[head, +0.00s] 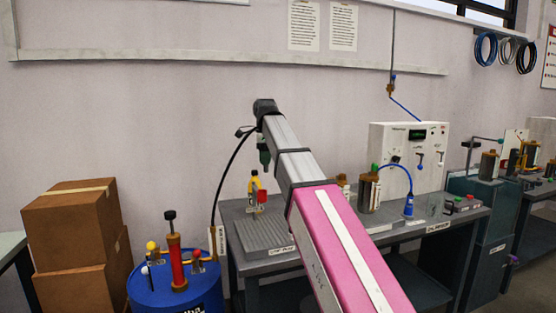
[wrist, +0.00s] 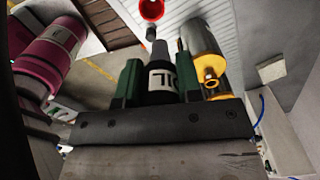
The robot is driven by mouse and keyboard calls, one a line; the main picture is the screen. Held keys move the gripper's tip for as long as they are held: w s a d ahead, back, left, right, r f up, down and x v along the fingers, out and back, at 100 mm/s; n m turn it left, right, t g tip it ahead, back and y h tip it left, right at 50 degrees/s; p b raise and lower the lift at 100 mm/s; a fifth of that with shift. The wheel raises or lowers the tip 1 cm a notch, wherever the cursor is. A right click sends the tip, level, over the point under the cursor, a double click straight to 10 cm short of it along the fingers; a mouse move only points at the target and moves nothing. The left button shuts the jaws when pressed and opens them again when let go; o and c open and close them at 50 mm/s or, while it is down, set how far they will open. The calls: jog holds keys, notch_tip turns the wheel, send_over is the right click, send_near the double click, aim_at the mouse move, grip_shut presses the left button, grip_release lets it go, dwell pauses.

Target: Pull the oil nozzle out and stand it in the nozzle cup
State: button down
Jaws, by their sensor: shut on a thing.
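My gripper (head: 264,152) is raised above the left bench, fingers pointing down. In the wrist view its green fingers (wrist: 160,88) are shut on the oil nozzle (wrist: 162,62), a dark cylinder with a white lettered band and a thin grey tip. A red round cup (wrist: 151,9), apparently the nozzle cup, lies beyond the tip, apart from it. A red part (head: 262,196) stands below the gripper beside a yellow part (head: 254,182).
A blue drum (head: 175,292) with a red pump (head: 176,262) stands left of the bench. Cardboard boxes (head: 70,230) are farther left. A yellow-and-grey cylinder (wrist: 206,58) is close to the right finger.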

jog(key=shift+s+a, duration=0.45)
jog(key=shift+a, duration=0.4)
jog(key=shift+f, duration=0.1)
jog(key=shift+f, duration=2.8)
jog(key=shift+f, duration=2.25)
jog(key=c, duration=0.7)
grip_release()
notch_tip(320, 180, up, 11)
jog(key=shift+f, duration=0.1)
